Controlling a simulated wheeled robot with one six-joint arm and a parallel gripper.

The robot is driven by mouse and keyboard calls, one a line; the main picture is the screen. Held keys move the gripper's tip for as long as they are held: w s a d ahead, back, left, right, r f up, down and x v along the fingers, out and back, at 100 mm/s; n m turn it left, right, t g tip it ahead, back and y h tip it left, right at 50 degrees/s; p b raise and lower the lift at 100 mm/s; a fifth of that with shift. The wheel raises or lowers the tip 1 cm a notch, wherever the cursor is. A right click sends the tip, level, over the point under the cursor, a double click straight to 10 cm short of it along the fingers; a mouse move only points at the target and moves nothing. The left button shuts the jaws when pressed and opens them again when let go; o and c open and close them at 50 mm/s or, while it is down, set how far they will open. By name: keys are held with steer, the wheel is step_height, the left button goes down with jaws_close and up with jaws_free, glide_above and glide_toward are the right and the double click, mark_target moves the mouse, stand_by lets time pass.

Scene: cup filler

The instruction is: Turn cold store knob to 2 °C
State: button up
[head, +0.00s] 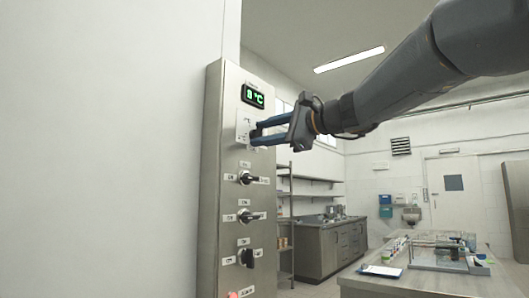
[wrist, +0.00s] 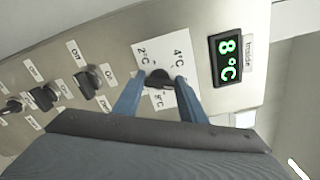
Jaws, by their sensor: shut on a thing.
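The cold store knob (wrist: 158,78) is a dark knob on a white plate (wrist: 152,48) on the steel panel. The plate carries a 2 °C mark, a 4 °C mark and a third mark below the knob, partly hidden, which looks like 8 °C. My gripper (wrist: 158,84) is shut on the knob, with one blue finger on each side. Which mark the knob points at is hard to tell. The display (wrist: 228,58) beside it reads 8 °C in green. In the head view my gripper (head: 257,131) reaches the panel just below the display (head: 253,96).
Other switches (head: 246,178) with labels sit below on the same panel (head: 213,200), and a red button (head: 233,295) shows at the bottom. A worktable (head: 400,286) with a clipboard and equipment stands at the right. Shelves and a counter (head: 322,240) are behind.

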steer(key=n+b, duration=1.4)
steer(key=n, duration=0.1)
steer(key=f+n+b, duration=0.1)
steer(key=n+b, duration=0.6)
steer(key=shift+w+d+n+b, duration=0.1)
steer(key=shift+w+n+b, duration=0.1)
steer(key=shift+n+b, duration=0.2)
steer(key=shift+r, duration=0.1)
steer(key=o, duration=1.1)
steer(key=shift+c, duration=0.2)
